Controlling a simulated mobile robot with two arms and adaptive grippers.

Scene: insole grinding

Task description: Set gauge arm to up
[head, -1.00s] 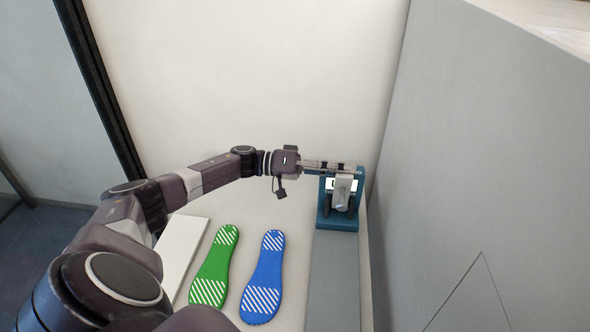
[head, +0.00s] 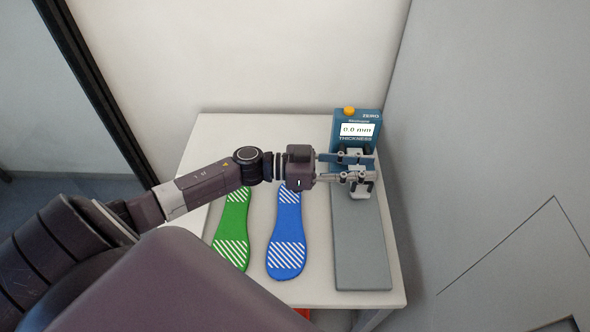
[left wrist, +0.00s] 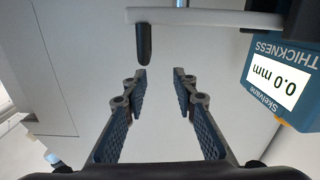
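The blue thickness gauge (head: 357,118) stands at the back right of the table, its screen reading 0.0 mm. It also shows at the right edge of the left wrist view (left wrist: 283,80). My left gripper (head: 370,168) is just below the screen, its two fingers apart and pointing right. In the left wrist view the fingers (left wrist: 160,76) are open with nothing between their tips. The pale gauge arm (left wrist: 205,17) crosses the top there, with a dark tip (left wrist: 144,45) hanging from it beyond the fingers. In the head view the fingers partly cover the arm, so its angle is unclear.
A green insole (head: 232,225) and a blue insole (head: 287,235) lie on the white table (head: 215,130), partly under my left arm. A grey plate (head: 362,250) runs forward from the gauge. A grey wall (head: 490,130) stands close on the right.

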